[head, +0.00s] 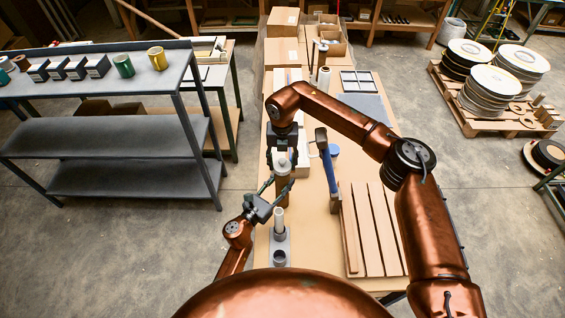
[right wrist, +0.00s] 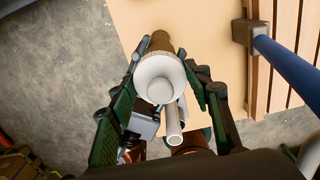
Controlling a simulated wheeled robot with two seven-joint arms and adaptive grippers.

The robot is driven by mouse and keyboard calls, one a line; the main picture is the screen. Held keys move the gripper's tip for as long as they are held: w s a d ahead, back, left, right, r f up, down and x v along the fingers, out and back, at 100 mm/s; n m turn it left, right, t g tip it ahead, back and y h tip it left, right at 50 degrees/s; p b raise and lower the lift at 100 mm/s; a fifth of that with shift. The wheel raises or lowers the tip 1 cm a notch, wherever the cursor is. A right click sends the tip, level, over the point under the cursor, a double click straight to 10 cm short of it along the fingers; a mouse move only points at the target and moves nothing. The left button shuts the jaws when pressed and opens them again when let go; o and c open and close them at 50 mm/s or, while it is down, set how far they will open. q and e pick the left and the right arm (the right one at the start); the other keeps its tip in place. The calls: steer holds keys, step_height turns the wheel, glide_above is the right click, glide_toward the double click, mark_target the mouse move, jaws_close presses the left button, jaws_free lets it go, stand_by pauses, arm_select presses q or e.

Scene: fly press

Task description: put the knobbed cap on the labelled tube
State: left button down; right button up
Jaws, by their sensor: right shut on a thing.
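My right gripper (head: 283,160) comes down from above and is shut on the white knobbed cap (head: 283,167). In the right wrist view the cap (right wrist: 160,82) sits between the green fingers, its round face and knob toward the camera. A brown tube (head: 282,190) stands upright directly below the cap in the head view; the tube (right wrist: 160,42) also shows behind the cap. I cannot tell whether the cap is seated on it or just above. No label is readable. My left gripper (head: 276,186) has its fingers beside the tube; whether they grip it is unclear.
A thin white tube (head: 279,220) stands upright on a grey base (head: 280,242) in front of the brown tube. A grey shelf (head: 110,135) stands left of the table.

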steer(key=shift+f, duration=0.85)
steer(key=shift+f, duration=0.65)
steer(key=o, duration=0.9)
steer(key=shift+r, duration=0.1)
step_height(320, 180, up, 12)
steer(key=shift+f, duration=0.1)
